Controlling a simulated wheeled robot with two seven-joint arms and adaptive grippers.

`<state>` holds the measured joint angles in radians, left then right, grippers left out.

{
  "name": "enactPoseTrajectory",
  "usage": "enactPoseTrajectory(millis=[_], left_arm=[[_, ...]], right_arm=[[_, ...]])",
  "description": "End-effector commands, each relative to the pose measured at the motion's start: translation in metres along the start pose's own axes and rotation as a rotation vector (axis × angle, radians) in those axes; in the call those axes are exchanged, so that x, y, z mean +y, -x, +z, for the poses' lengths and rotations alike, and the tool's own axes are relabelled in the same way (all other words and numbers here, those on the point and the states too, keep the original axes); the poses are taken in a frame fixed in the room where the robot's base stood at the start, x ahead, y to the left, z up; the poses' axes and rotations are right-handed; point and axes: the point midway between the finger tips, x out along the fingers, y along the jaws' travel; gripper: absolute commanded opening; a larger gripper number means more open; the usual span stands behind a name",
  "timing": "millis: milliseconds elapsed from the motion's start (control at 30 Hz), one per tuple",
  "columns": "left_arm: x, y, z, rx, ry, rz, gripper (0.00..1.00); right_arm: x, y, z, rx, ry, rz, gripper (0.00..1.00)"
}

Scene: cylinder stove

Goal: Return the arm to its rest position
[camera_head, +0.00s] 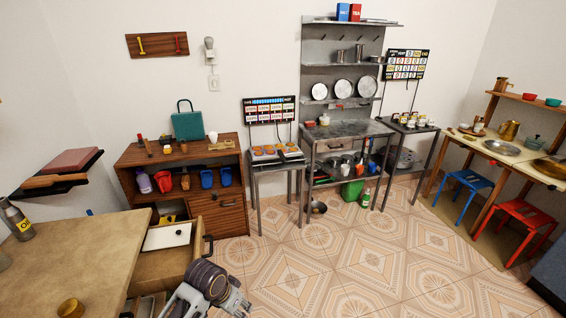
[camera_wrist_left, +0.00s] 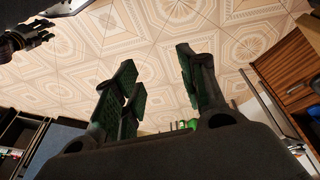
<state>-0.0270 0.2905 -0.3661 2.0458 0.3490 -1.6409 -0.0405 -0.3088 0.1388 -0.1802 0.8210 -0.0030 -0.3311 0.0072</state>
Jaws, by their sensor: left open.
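My left gripper (camera_wrist_left: 158,68) is open in the left wrist view. Its dark green-padded fingers stand apart, with only tiled floor seen between them and nothing held. In the head view, part of my arm (camera_head: 208,285) shows at the bottom, beside the open drawer (camera_head: 168,262); the fingertips cannot be made out there.
The drawer stands out from the beige counter (camera_head: 75,245), with a white item (camera_head: 166,237) in it. A wooden cabinet (camera_head: 215,205), a stove table (camera_head: 277,165) and a metal workbench (camera_head: 345,132) line the back. Red (camera_head: 522,212) and blue (camera_head: 468,184) stools stand right. The middle floor is clear.

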Motion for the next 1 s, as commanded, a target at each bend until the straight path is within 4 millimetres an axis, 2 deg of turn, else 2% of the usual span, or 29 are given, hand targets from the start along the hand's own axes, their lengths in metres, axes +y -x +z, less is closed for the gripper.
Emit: enactPoseTrajectory(millis=[433, 800, 1000], left_arm=[[0.009, 0.020, 0.054, 0.045, 0.134, -0.048, 0.42], [0.001, 0.044, 0.102, 0.056, 0.250, -0.121, 0.42], [-0.003, 0.054, 0.118, 0.056, 0.287, -0.150, 0.42]], right_arm=[[0.000, 0.000, 0.000, 0.000, 0.000, 0.000, 0.40], [-0.001, 0.000, 0.000, 0.001, 0.000, 0.000, 0.40], [-0.001, 0.000, -0.001, 0.001, 0.000, -0.001, 0.40]])
